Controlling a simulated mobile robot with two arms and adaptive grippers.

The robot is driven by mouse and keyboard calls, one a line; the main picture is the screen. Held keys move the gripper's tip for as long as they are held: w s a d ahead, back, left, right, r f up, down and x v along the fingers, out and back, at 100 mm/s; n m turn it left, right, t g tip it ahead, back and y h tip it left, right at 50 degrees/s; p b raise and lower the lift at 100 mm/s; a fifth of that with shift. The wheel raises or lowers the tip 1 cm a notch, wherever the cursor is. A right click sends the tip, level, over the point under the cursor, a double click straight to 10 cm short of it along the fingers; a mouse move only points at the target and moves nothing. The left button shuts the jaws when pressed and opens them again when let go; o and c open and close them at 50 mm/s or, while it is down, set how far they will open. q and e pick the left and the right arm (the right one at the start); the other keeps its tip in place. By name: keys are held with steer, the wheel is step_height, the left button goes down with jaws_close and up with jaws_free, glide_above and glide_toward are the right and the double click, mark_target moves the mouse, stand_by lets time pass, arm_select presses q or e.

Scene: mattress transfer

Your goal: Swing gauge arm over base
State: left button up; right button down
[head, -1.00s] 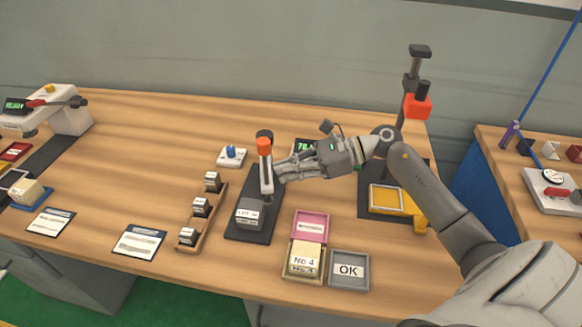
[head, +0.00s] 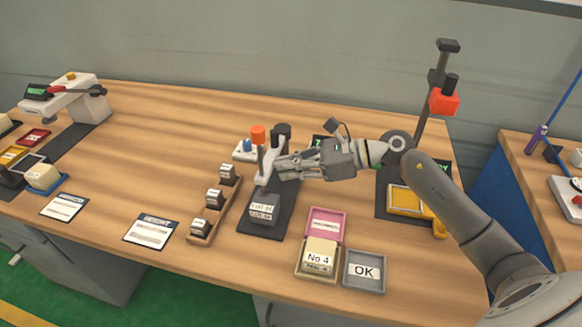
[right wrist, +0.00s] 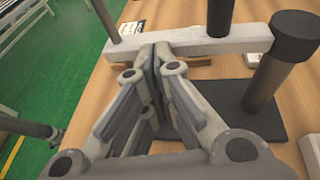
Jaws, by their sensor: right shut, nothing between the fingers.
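The gauge stands mid-table on a dark base plate (head: 256,228), with a dark round post (head: 284,131) at its back. Its pale arm (head: 264,172) reaches from the post toward the left edge of the base, and an orange-topped rod (head: 258,134) rises from it. A grey labelled block (head: 264,212) sits on the front of the base. My right gripper (head: 280,166) is shut and empty beside the arm. In the right wrist view the fingertips (right wrist: 155,52) seem to touch the side of the pale arm (right wrist: 190,47); exact contact is unclear. My left gripper is not in view.
A wooden rack (head: 218,212) with several small blocks stands left of the base. A small blue-knobbed device (head: 245,151) is close behind it. A cream block in a tray (head: 318,258) and a grey OK tray (head: 364,272) lie at front right. A tall stand (head: 424,112) is behind my right arm.

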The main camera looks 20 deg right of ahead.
steer(key=v, duration=1.2)
